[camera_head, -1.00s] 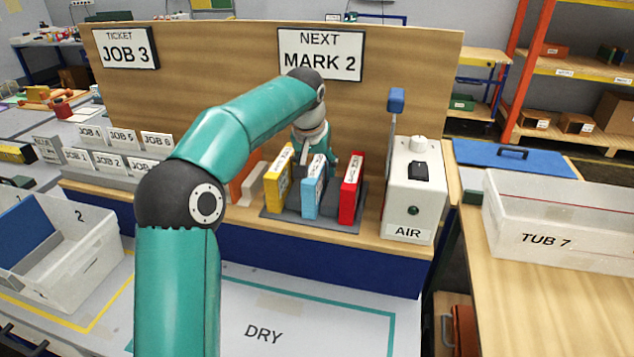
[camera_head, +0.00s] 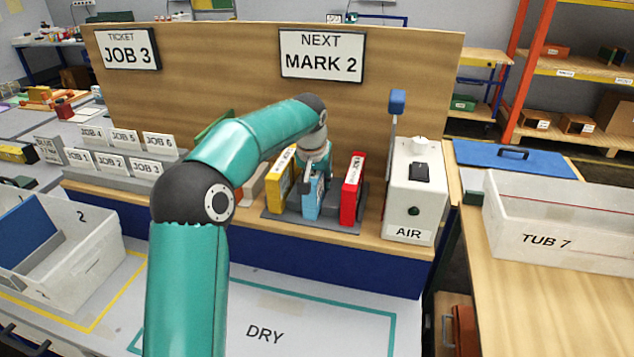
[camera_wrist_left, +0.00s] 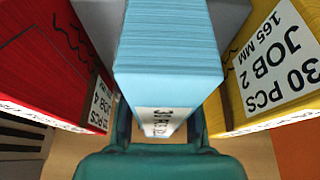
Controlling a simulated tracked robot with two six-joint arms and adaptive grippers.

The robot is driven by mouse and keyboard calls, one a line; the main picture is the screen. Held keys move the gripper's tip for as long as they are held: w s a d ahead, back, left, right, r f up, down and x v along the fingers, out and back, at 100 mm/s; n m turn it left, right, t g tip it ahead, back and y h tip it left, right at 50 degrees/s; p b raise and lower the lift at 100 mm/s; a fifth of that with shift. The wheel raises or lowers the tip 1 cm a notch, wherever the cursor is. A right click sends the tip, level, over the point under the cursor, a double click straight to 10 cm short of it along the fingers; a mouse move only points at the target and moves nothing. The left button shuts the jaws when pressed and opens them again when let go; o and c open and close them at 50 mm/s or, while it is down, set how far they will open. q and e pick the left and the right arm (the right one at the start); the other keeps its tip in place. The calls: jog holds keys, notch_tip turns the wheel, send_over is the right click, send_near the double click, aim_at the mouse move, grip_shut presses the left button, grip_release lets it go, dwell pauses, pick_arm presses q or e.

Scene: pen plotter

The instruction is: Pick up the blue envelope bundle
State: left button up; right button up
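The blue envelope bundle (camera_head: 310,204) stands upright in the middle of a dark rack, between the yellow bundle (camera_head: 281,190) and the red bundle (camera_head: 352,188). My left gripper (camera_head: 318,172) is down at its top and partly covers it. In the left wrist view the blue bundle (camera_wrist_left: 170,55) fills the middle, its white label partly hidden. The teal gripper fingers (camera_wrist_left: 160,125) lie on either side of it, with small gaps showing near its lower end, so they look open. My right gripper is out of view.
The dark rack (camera_head: 270,216) sits on a wooden ledge, close to the white AIR box (camera_head: 410,205) with its upright lever. Job cards (camera_head: 112,160) stand at left. The DRY area (camera_head: 300,325) in front is clear. TUB 7 (camera_head: 560,238) is at right, tub 2 (camera_head: 95,260) at left.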

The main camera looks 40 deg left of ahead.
pick_arm(q)
grip_shut()
jog(key=shift+r, duration=0.15)
